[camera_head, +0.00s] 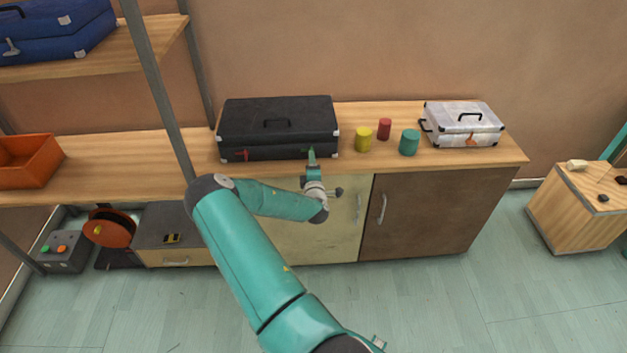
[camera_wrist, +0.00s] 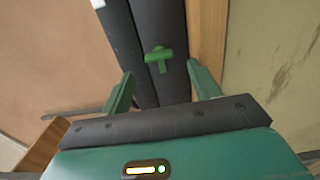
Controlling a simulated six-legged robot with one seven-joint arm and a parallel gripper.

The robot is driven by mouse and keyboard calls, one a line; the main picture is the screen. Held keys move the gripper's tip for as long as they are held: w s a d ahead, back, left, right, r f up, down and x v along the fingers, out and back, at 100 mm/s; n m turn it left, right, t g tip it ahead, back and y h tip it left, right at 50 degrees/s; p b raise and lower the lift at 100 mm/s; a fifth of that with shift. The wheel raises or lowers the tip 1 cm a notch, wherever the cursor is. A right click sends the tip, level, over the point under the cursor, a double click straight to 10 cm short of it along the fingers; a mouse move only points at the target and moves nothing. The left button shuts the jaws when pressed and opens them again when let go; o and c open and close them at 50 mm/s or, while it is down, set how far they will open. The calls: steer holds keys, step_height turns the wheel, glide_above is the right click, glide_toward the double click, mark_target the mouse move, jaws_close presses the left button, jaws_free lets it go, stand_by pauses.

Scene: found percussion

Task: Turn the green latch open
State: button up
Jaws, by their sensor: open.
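The black case (camera_head: 277,121) lies closed on the wooden counter, its front toward me. Its green latch (camera_wrist: 159,58) shows in the wrist view as a small T-shaped piece on the case's dark front, near the seam. In the head view the latch is hard to tell from my green fingers. My gripper (camera_head: 311,158) is at the right part of the case's front. In the wrist view my gripper (camera_wrist: 160,72) is open, one finger to each side of the latch. No contact with the latch shows. A red latch (camera_head: 241,155) is at the left of the case's front.
Yellow (camera_head: 363,139), red (camera_head: 384,129) and teal (camera_head: 409,143) cylinders stand right of the case. A silver case (camera_head: 462,124) is farther right. Cabinet doors with handles (camera_head: 382,208) lie below the counter edge. A grey shelf post (camera_head: 158,90) rises left of the case.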

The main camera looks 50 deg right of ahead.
steer(key=v, duration=0.8)
steer(key=shift+s+a, duration=0.2)
steer(key=shift+s, duration=0.05)
